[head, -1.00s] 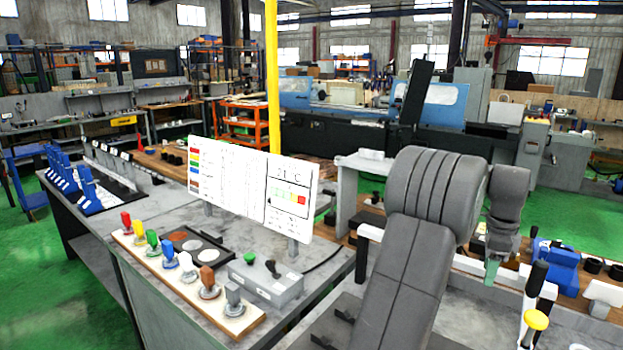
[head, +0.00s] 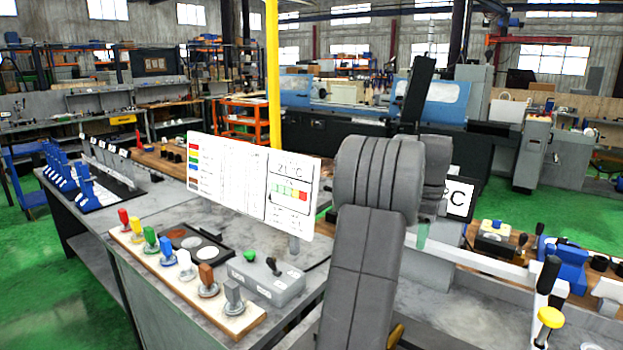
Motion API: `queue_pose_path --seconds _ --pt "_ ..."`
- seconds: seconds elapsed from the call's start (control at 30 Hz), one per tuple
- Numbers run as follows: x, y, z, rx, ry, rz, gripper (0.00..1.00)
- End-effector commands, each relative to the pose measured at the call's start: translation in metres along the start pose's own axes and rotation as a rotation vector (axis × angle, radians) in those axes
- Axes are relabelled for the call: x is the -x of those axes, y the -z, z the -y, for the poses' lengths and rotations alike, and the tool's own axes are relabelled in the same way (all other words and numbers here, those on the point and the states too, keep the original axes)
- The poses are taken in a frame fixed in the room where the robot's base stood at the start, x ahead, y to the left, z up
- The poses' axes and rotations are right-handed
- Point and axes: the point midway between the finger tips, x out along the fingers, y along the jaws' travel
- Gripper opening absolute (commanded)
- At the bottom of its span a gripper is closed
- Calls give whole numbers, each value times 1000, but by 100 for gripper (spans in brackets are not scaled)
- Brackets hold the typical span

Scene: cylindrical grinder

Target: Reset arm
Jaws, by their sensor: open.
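My grey arm (head: 372,200) rises from the bottom middle of the head view and bends at a thick, ribbed joint. Its outer links are folded behind that joint and mostly hidden. Of my gripper, only a small greenish tip (head: 422,236) shows just right of the arm, above the bench. The gripper is open, and I see nothing held at the visible tip. The rest of it is hidden behind my arm.
Left of my arm stand a white chart board (head: 226,178), a row of coloured-handled tools on a wooden strip (head: 235,322) and a grey control box (head: 270,287). A blue vise-like block (head: 565,262) sits at right. The blue-and-grey grinder (head: 440,105) is behind.

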Motion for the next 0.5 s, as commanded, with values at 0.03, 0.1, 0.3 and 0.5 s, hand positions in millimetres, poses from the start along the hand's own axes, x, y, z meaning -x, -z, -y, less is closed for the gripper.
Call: queue_pose_path --seconds 0.03,0.1,0.3,0.5 --pt "11 1 0 -1 4 1 51" --pt "25 1 1 -1 4 1 51" --pt "66 1 1 -1 4 1 51" --pt "98 1 1 -1 2 1 51"
